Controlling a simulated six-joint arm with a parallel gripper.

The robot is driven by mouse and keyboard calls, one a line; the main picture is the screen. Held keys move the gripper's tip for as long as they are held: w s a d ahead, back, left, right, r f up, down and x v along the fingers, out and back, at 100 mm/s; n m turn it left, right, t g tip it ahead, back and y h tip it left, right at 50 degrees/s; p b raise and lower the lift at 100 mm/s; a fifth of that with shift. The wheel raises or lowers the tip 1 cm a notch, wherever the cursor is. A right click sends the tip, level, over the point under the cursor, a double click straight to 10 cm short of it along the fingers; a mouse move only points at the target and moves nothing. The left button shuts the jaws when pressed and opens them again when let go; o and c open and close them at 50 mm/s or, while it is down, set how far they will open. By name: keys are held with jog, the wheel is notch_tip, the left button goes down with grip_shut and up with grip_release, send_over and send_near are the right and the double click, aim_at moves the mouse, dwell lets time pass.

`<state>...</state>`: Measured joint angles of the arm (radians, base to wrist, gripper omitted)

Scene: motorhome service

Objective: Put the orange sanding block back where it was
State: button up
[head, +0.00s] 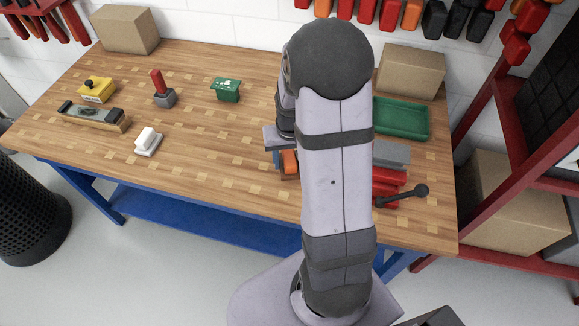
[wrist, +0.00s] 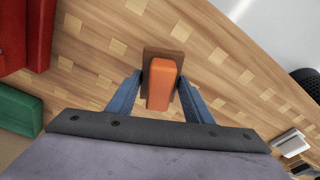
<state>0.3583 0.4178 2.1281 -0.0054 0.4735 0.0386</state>
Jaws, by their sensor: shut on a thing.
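The orange sanding block (wrist: 161,82) is between the two blue fingers of my gripper (wrist: 160,97) in the wrist view. My gripper is shut on it. A brown flat base (wrist: 163,56) shows around the far end of the block; I cannot tell whether it belongs to the block or lies under it. In the head view the block (head: 290,162) shows only in part, just left of my arm, which hides the rest of it and most of my gripper. It is over the middle-right of the wooden workbench (head: 225,150). I cannot tell whether it touches the bench.
A red and grey vise (head: 388,187) stands right of my arm, with a green tray (head: 402,120) behind it. The front-middle bench is clear.

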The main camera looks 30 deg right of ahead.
aim_at(290, 161)
jog(key=shift+f+p, duration=0.45)
jog(key=shift+f, duration=1.6)
jog(key=shift+f, duration=0.15)
jog(key=o, duration=1)
jog(key=r, duration=0.4)
jog(key=s+r+b, duration=0.1)
jog(key=r, duration=0.7)
jog(key=shift+s+a+r+b, duration=0.15)
jog(key=shift+s+a+b, duration=0.05)
jog(key=shift+a+b, duration=0.1)
jog(key=s+a+f+n+g, duration=0.1)
jog(key=s+a+n, duration=0.3)
jog(key=s+a, duration=0.8)
jog(key=shift+s+a+f+y, duration=0.2)
jog(key=shift+a+f+y, duration=0.15)
jog(key=shift+f, duration=0.2)
